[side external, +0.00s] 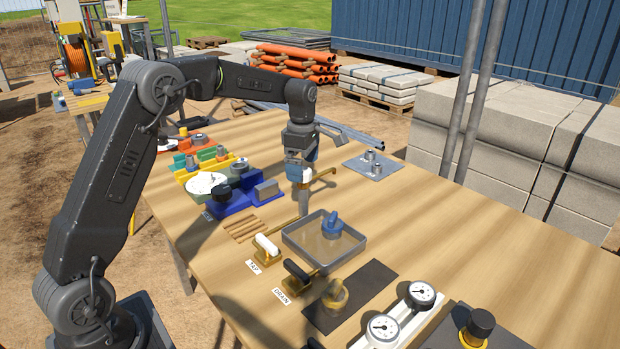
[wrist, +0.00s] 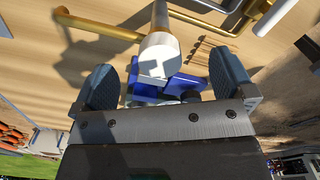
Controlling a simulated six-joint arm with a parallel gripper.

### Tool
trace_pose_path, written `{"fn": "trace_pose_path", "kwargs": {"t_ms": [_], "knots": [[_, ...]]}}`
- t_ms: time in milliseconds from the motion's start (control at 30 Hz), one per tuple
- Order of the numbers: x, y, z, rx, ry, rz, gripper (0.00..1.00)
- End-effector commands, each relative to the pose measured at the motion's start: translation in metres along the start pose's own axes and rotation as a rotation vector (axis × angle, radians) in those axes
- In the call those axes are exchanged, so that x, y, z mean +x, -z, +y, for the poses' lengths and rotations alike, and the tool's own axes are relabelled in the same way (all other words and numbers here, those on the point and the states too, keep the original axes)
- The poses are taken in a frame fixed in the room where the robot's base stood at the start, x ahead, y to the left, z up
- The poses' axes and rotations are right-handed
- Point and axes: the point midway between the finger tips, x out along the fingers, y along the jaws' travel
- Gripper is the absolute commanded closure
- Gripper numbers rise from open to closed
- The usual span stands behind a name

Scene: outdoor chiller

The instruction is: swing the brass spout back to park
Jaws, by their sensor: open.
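The brass spout (side external: 322,175) sticks out from the top of a pale upright post (side external: 304,202), pointing right and away from the tray in the side view. In the wrist view the spout (wrist: 95,27) runs to the upper left from the white-capped post (wrist: 157,62). My gripper (side external: 300,172) is directly above the post. In the wrist view my gripper (wrist: 164,78) is open, one finger on each side of the white cap. Whether either finger touches the cap or spout is hard to tell. No park mark is identifiable.
A shallow tray (side external: 291,245) holding a blue fitting (side external: 332,226) stands nearby.

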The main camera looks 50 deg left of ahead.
Motion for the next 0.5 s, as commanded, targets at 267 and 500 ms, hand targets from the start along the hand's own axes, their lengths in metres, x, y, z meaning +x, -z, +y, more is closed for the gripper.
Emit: {"fn": "trace_pose_path", "kwargs": {"t_ms": [267, 500], "knots": [[-0.033, 0.000, 0.001, 0.000, -0.003, -0.001, 0.00], [-0.049, 0.000, 0.000, 0.000, -0.001, 0.000, 0.00]]}}
